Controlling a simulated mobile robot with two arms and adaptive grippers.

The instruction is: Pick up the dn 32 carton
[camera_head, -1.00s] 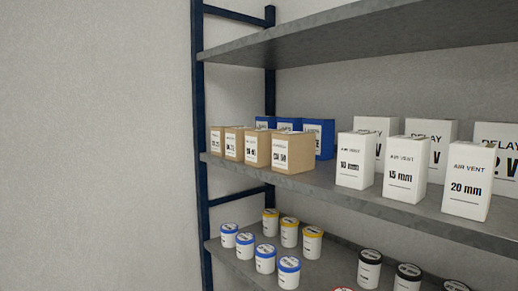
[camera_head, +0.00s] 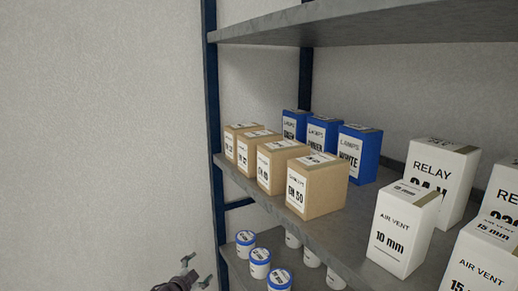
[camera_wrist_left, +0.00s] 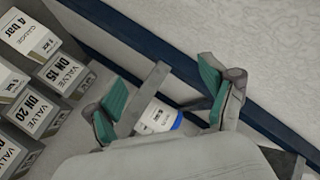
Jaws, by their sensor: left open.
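A row of tan cartons stands on the middle shelf in the head view. The nearest reads DN 50 (camera_head: 318,190). The second from the far left end appears to be the DN 32 carton (camera_head: 245,155), though its small label is hard to read. It stands upright between its neighbours, its front partly visible. My left gripper (camera_head: 196,271) is at the bottom of the head view, lower and left of the cartons, outside the shelf's end. In the left wrist view my left gripper (camera_wrist_left: 160,85) is open with nothing held between its pads. My right gripper is not in view.
Blue lamp boxes (camera_head: 358,155) stand behind the cartons, white air vent boxes (camera_head: 403,230) to their right. A dark blue rack post (camera_head: 213,110) is at the shelf's left end. Blue-lidded tubs (camera_head: 260,262) sit below. Valve boxes (camera_wrist_left: 68,75) show in the left wrist view.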

